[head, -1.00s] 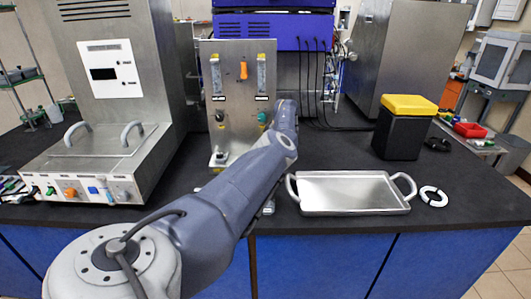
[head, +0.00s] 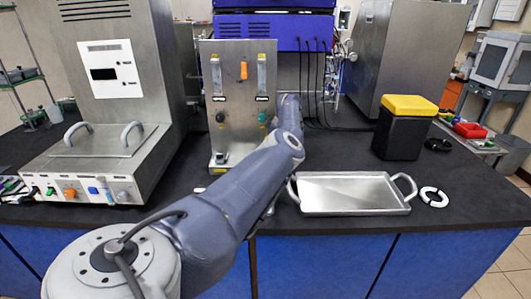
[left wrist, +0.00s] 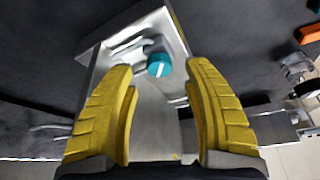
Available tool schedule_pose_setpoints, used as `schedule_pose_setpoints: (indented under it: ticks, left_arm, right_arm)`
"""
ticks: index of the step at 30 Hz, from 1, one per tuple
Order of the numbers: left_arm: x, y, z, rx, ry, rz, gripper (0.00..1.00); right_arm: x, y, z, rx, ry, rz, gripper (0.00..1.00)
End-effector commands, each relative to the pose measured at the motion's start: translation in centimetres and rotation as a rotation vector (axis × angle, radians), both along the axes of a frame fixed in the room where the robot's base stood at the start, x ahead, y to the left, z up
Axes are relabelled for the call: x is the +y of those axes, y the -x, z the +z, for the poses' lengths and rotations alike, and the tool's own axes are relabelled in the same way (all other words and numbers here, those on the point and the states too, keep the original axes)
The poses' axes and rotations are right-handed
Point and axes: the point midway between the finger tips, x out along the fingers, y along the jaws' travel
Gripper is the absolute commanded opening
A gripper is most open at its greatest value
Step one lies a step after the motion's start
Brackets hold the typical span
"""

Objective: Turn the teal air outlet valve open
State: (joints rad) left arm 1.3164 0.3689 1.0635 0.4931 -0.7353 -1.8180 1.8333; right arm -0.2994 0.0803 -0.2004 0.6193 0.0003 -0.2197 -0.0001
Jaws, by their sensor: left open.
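The teal valve knob (head: 262,117) sits on the lower right of the upright metal panel (head: 240,141), below a clear flow tube. In the left wrist view the teal knob (left wrist: 159,65) shows a white mark on its face and lies between the fingertips, a little beyond them. My left gripper (left wrist: 161,74) has two yellow fingers spread wide, with nothing between them. Whether a finger touches the panel cannot be told. In the head view my left gripper is hidden behind my forearm. My right gripper is in neither view.
An orange valve (head: 243,70) and a dark knob (head: 220,116) share the panel. A metal unit (head: 107,140) stands left. Black cables hang behind my arm.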

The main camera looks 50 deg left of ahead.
Motion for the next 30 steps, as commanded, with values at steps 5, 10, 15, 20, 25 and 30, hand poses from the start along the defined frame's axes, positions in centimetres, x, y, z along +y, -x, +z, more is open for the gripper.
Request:
schedule_pose_setpoints:
  ticks: [5,10,15,20,25,30]
  left_arm:
    - [-1.2,-0.7,3.1,-0.003,0.0,-0.001,0.5]
    - [-2.1,-1.1,5.6,0.0,0.0,-0.001,0.5]
    - [-2.7,-1.4,7.3,0.002,0.001,-0.001,0.5]
    - [-3.0,-1.5,8.2,0.0,0.0,-0.001,0.5]
    - [-3.1,-1.6,8.4,0.002,0.0,-0.001,0.5]
    - [-3.1,-1.6,8.4,0.001,0.001,-0.001,0.5]
  right_arm:
    - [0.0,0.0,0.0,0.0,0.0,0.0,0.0]
    - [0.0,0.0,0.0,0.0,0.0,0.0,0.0]
    - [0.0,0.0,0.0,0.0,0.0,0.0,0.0]
    - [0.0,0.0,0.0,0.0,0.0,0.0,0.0]
    - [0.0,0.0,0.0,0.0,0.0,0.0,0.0]
    - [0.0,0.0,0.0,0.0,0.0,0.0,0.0]
